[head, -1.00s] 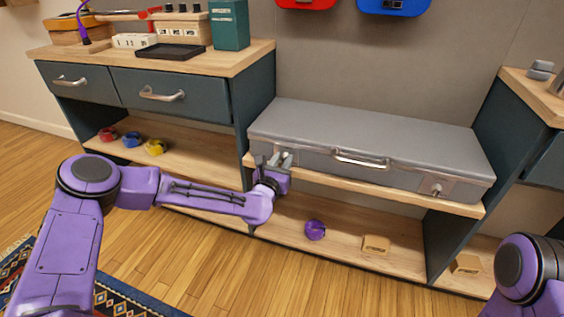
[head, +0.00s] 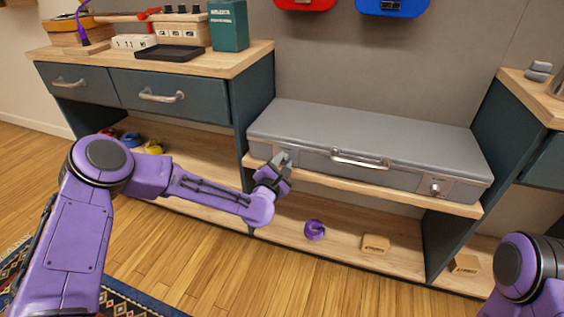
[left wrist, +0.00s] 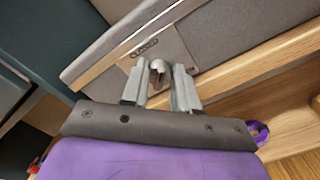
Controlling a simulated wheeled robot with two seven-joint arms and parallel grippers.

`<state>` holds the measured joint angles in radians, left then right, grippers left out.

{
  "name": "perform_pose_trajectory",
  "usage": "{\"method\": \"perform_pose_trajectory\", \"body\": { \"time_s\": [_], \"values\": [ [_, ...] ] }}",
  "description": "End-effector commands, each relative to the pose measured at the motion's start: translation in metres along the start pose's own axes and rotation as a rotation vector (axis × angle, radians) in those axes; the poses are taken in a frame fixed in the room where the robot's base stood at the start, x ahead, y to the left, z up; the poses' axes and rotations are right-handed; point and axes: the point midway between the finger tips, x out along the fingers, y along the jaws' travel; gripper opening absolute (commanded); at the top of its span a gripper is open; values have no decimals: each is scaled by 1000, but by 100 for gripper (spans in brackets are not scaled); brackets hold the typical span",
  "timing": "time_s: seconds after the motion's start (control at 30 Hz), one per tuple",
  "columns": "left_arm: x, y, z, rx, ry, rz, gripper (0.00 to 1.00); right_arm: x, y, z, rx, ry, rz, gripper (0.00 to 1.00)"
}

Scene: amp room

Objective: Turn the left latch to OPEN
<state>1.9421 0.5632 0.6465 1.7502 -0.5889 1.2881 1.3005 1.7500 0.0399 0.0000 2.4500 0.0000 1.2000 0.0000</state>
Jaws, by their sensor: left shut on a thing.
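A grey case (head: 370,130) lies on a wooden shelf, with its left latch at the front left corner. In the left wrist view the latch knob (left wrist: 157,66) is a rounded metal piece on a plate, below a small label (left wrist: 145,47) too blurred to read. My left gripper (head: 284,157) is at this corner and hides the latch in the head view. The left wrist view shows its two fingers (left wrist: 160,88) on either side of the knob, shut on it, with the gripper tilted. My right gripper is out of view.
The case has a front handle (head: 360,159) and a right latch (head: 436,187). The shelf edge (head: 400,196) runs just below the case. A purple roll (head: 314,230) and a wooden block (head: 375,243) sit on the lower shelf. A drawer cabinet (head: 180,105) stands at left.

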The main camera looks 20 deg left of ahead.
Motion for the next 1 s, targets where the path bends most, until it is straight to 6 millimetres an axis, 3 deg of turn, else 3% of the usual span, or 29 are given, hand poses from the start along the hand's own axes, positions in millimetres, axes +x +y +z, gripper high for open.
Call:
{"method": "perform_pose_trajectory", "body": {
  "time_s": [0.6, 1.0],
  "values": [
    [0, -2, -1, 562, 2, -2, 0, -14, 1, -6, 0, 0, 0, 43],
    [0, -3, -2, 773, 3, -1, 0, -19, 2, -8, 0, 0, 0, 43]
  ]
}}
